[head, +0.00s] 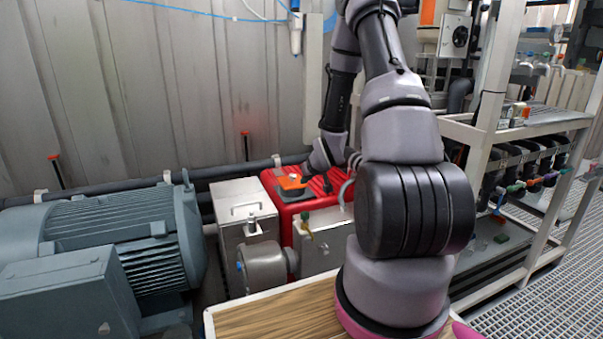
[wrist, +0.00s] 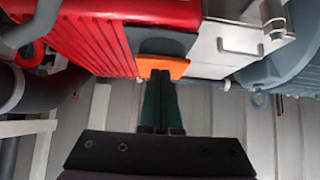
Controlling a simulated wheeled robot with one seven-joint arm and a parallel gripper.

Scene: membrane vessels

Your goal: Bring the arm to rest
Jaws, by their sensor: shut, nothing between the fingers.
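My arm rises from its base on the right of the head view and bends over to the back. In the wrist view my gripper (wrist: 160,85) is shut and empty, with its dark green fingers together. Their tips appear close to an orange piece (wrist: 164,67) beside a dark panel on a red ribbed housing (wrist: 85,35). I cannot tell whether they touch it. The head view also shows the orange piece (head: 291,182) on top of the red housing (head: 273,178); there the fingers are hard to make out.
A large grey motor (head: 110,250) stands at the left. A metal box (head: 243,215) stands between it and the red housing. A white rack (head: 490,130) with shelves and valves is at the right. A panelled wall (head: 150,90) closes off the back.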

